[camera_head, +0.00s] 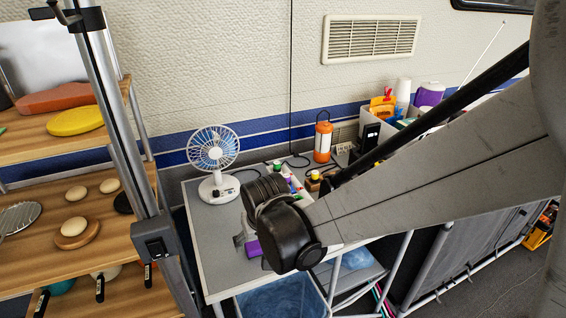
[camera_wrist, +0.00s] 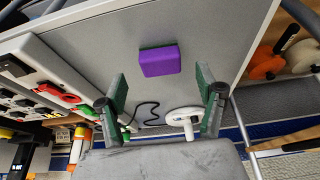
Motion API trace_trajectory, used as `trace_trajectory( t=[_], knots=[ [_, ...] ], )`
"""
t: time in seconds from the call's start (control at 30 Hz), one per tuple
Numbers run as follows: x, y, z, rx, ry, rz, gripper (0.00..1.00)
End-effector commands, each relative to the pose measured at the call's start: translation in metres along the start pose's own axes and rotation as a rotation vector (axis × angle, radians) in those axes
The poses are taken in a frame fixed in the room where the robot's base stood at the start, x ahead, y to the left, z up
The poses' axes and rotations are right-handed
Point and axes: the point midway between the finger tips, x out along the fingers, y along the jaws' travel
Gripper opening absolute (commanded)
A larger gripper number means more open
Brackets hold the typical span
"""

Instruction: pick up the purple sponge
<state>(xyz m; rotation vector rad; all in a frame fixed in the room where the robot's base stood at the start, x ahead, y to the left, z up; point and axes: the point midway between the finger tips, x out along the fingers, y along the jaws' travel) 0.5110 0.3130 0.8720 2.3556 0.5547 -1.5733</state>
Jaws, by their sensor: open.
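The purple sponge (camera_wrist: 160,61) is a small block lying flat on the grey tabletop (camera_wrist: 215,40). In the wrist view it sits beyond my fingertips, roughly centred between them. My gripper (camera_wrist: 161,82) is open and empty, with its two dark green fingers apart on either side of the view. No finger touches the sponge in that view. In the head view only part of the sponge (camera_head: 254,248) shows beside my dark wrist, which hides the rest of it and most of my gripper.
A white fan (camera_head: 212,155) stands on the table behind my wrist, with a dark cable nearby. An orange lantern (camera_head: 323,140) and a white bin of bottles stand at the back. A wooden shelf (camera_head: 35,262) with round items is at left. The tabletop around the sponge is clear.

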Motion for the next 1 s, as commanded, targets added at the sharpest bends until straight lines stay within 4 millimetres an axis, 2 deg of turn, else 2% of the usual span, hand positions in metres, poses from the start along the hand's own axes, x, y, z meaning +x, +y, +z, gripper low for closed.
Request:
trace_trajectory(
  t=[0.3,0.7,1.0],
  knots=[
    [0.039,-0.001,-0.002,0.000,0.000,0.000,0.68],
    [0.046,-0.001,-0.002,0.000,0.000,0.000,0.67],
    [0.046,-0.001,-0.002,0.000,0.000,0.000,0.28]
  ],
)
